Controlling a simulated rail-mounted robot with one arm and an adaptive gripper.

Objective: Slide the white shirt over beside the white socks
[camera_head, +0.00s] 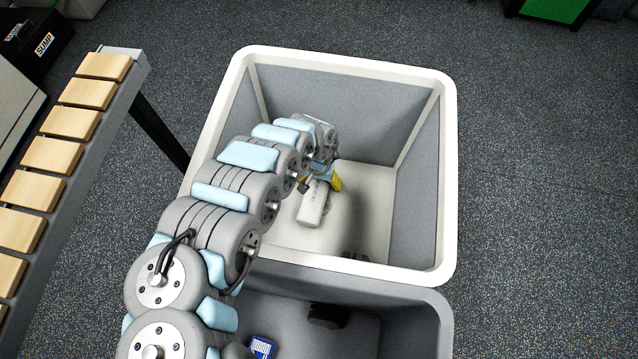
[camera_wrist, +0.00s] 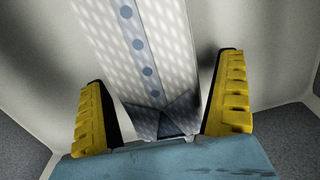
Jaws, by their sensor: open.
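The white shirt (camera_head: 312,205) lies folded on the floor of the white-rimmed bin (camera_head: 447,190), partly covered by my gripper. In the wrist view the shirt (camera_wrist: 150,50) is pale and patterned, with a row of blue dots down its front and a dark collar opening at its near end. My gripper (camera_wrist: 160,72) is open, with yellow fingers on either side of the shirt's collar end and visible gaps at both sides. In the head view my gripper (camera_head: 325,184) is low in the bin at the shirt's far end. I cannot make out any white socks.
A small dark thing (camera_head: 355,256) is at the bin's front wall. A grey bin (camera_head: 400,298) adjoins in front, with a dark item (camera_head: 328,316) and a blue item (camera_head: 262,347) inside. The bin's right floor looks clear. A slatted wooden bench (camera_head: 50,155) stands at left.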

